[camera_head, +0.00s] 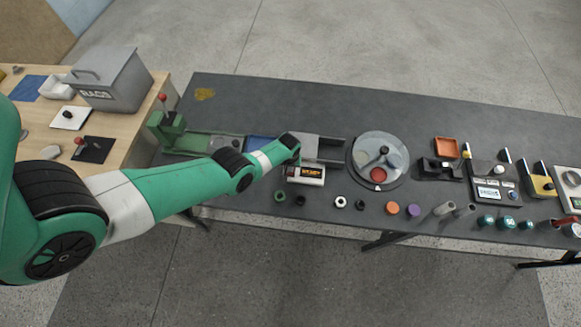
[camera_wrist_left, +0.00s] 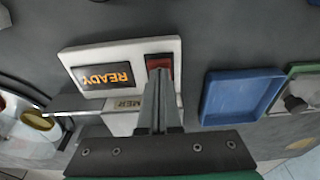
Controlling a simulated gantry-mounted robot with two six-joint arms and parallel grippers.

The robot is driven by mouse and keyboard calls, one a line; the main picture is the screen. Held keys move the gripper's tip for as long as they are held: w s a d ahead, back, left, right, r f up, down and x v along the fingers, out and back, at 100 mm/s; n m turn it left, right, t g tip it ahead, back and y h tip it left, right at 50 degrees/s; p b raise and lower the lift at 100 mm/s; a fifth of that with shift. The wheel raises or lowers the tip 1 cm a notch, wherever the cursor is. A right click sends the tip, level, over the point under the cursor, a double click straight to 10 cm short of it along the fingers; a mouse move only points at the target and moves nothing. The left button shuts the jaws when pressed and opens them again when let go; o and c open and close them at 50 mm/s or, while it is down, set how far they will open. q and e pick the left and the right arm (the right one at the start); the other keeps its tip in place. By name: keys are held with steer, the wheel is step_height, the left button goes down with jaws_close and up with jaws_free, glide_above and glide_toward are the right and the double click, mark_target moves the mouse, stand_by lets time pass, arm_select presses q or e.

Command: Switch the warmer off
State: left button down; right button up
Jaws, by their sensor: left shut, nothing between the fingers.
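The warmer (camera_head: 308,175) is a small white box near the front edge of the dark table. In the left wrist view the warmer (camera_wrist_left: 138,50) fills the upper left, with a dark display (camera_wrist_left: 103,76) reading READY in orange. A red switch (camera_wrist_left: 158,61) sits beside the display. My left gripper (camera_wrist_left: 160,77) is shut and empty, its fingertips over or at the lower edge of the switch. I cannot tell whether they touch it. The fingers hide part of the switch. In the head view the left gripper (camera_head: 294,162) is at the left end of the warmer. My right gripper is not in view.
A blue tray (camera_wrist_left: 239,96) lies beside the warmer. A round glass-like disc (camera_head: 379,157) stands to its right. Several nuts and caps lie along the front edge, including an orange cap (camera_head: 392,208). A grey RAGS bin (camera_head: 112,84) stands on the wooden table.

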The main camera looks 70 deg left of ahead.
arm_select(q)
step_height(320, 180, up, 7)
steer(key=p, duration=0.7)
stand_by(0.3)
